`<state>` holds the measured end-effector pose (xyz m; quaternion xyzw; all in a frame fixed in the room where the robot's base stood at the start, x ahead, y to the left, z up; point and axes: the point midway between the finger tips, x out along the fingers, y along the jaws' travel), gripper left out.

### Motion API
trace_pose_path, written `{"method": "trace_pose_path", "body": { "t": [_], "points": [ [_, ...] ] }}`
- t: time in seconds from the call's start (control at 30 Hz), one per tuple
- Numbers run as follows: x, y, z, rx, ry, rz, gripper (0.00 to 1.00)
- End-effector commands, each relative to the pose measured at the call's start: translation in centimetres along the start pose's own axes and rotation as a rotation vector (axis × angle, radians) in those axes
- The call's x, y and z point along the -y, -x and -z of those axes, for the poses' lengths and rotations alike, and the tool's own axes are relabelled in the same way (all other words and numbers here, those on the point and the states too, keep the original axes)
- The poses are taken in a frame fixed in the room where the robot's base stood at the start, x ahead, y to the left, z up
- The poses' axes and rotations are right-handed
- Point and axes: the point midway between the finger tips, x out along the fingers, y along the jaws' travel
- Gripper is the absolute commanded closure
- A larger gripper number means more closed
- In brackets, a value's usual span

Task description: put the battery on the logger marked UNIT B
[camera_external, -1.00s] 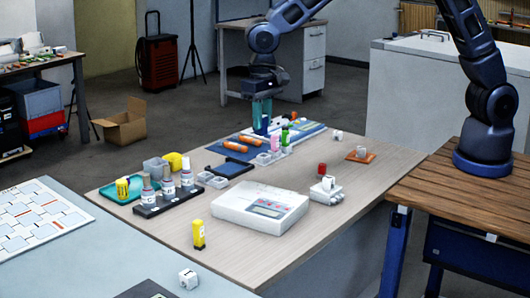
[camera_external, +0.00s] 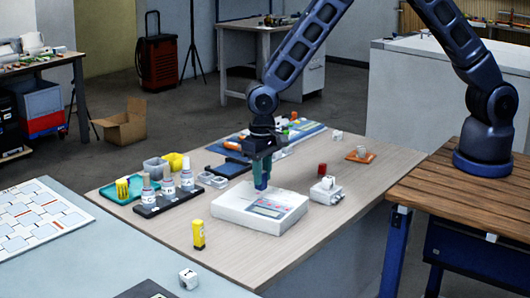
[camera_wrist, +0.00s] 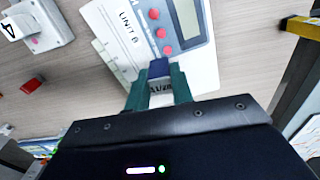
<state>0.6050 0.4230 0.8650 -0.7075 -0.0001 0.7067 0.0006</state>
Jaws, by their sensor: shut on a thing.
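The white logger (camera_external: 236,213) lies on the wooden table. Its UNIT B lettering, grey display and red buttons show in the wrist view (camera_wrist: 193,62). My gripper (camera_external: 261,180) is low over the logger's far part, pointing down. Its green fingers (camera_wrist: 159,88) are shut on a blue thing with a white, partly hidden label (camera_wrist: 158,68), probably the battery. The blue end also shows below the fingers in the external view (camera_external: 261,185). I cannot tell whether it touches the logger.
A white block unit (camera_external: 326,191) and a red cylinder (camera_external: 322,169) stand right of the logger. A yellow stick-like item (camera_external: 198,234) stands in front. Bottles in a black rack (camera_external: 150,211) stand left. The table front is mostly clear.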

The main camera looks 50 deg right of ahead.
Motion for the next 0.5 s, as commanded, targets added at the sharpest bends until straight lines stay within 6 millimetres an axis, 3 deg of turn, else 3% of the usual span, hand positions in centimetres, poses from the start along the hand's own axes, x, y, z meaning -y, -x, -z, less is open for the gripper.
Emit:
{"method": "trace_pose_path", "body": {
  "t": [0.2,0.5],
  "points": [
    [0.0,-2.8,0.0,0.002,0.000,-0.002,0.99],
    [0.0,-3.0,0.0,0.001,0.000,0.000,0.99]
  ]
}}
